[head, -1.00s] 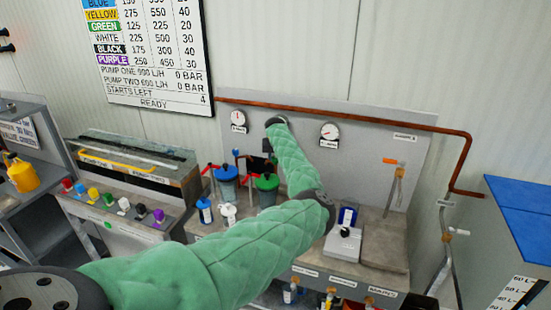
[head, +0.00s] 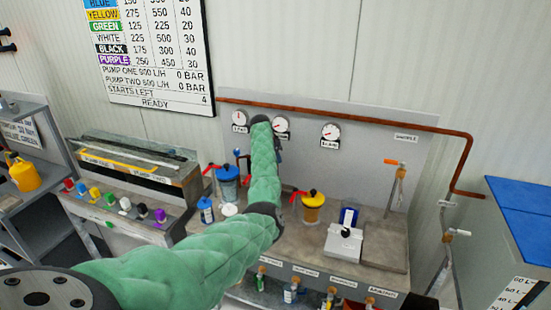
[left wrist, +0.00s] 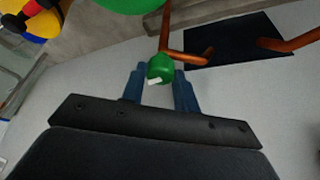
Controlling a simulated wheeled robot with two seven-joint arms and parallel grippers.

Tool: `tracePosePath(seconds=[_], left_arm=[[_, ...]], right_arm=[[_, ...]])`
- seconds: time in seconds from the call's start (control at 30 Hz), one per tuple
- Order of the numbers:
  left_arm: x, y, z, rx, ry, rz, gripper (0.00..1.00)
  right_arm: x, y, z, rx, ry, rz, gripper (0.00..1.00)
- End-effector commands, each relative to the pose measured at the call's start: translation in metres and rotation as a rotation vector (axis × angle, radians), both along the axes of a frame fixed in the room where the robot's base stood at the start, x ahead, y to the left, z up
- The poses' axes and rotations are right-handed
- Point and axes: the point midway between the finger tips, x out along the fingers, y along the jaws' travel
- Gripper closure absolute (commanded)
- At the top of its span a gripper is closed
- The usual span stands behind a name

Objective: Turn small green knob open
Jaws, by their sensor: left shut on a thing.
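The small green knob (left wrist: 160,68) shows in the left wrist view, with a small white mark on its lower edge. My left gripper (left wrist: 159,76) is shut on it, with one blue finger on each side. In the head view my left arm reaches across the bench to the back panel, and it hides the knob and most of the gripper. A larger green round thing (left wrist: 132,4) is cut off at the top of the left wrist view. My right gripper is not in view.
A blue-lidded pot (head: 227,174) and a yellow-lidded pot (head: 313,202) with red handles stand on either side of my arm. A copper pipe (head: 390,124) runs along the back panel. A grey box (head: 343,244) sits to the right.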

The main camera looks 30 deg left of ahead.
Motion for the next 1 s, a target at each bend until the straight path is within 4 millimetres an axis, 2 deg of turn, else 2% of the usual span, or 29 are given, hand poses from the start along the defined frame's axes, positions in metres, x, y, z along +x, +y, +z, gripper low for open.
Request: tracePosePath(seconds=[0.17, 0.53, 0.97, 1.0], left_arm=[[0.000, 0.001, -0.001, 0.000, 0.001, -0.107, 0.92], [0.001, 0.001, 0.000, -0.001, 0.000, -0.216, 0.92], [0.001, 0.001, 0.000, 0.001, 0.000, -0.224, 0.92], [0.001, 0.001, 0.000, 0.000, 0.000, -0.223, 0.66]], right_arm=[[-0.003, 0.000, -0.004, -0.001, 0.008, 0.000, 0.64], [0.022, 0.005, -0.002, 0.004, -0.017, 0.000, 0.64], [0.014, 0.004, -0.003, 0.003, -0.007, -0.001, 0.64], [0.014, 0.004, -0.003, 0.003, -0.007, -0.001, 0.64]])
